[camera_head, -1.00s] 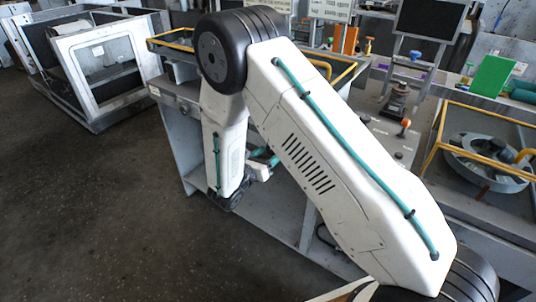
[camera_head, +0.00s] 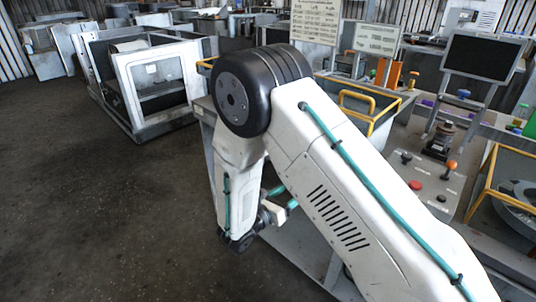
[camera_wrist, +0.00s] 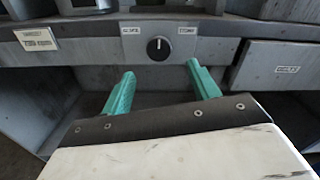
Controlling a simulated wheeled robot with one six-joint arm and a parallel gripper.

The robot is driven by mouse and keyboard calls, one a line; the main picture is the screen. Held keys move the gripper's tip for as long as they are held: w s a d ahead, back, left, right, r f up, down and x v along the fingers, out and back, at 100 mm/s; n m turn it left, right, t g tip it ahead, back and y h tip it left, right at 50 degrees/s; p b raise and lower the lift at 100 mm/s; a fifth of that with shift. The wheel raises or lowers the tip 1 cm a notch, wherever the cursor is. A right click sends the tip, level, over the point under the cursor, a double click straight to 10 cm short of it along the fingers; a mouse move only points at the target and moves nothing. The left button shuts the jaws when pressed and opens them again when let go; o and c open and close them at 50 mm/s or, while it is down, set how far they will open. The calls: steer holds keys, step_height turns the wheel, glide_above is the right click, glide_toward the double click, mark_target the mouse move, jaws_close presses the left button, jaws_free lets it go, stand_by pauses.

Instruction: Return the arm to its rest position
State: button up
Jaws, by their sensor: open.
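My arm (camera_head: 345,170) is folded, with its elbow raised high and its forearm hanging down in front of the workbench in the head view. My gripper (camera_wrist: 160,85) shows in the wrist view with two teal fingers set wide apart and nothing between them. The fingers point toward the bench front, below a panel with a black rotary knob (camera_wrist: 159,48).
The workbench carries a control panel (camera_head: 425,185) with buttons and levers, a monitor (camera_head: 482,55) and yellow-railed trays (camera_head: 358,100). A drawer (camera_wrist: 280,70) is at the right in the wrist view. A white-framed machine (camera_head: 160,85) stands at the back left. The floor (camera_head: 90,210) at left is clear.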

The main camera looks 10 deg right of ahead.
steer(key=shift+f, duration=0.1)
steer(key=s+d+r+m+g+y, duration=0.1)
steer(key=s+d+r+m+g, duration=0.35)
steer(key=s+m+g, duration=0.3)
steer(key=s+d+r+m+g+y, duration=0.1)
steer(key=s+d+r+m+g, duration=0.35)
steer(key=s+m+g, duration=0.35)
steer(key=s+d+r+m+t+y, duration=0.1)
steer(key=s+r+m+t+y, duration=0.5)
steer(key=s+r+m+y, duration=0.6)
steer(key=s+r, duration=0.5)
steer(key=shift+s+r+y, duration=0.15)
steer(key=shift+r+y, duration=0.15)
steer(key=shift+r, duration=0.1)
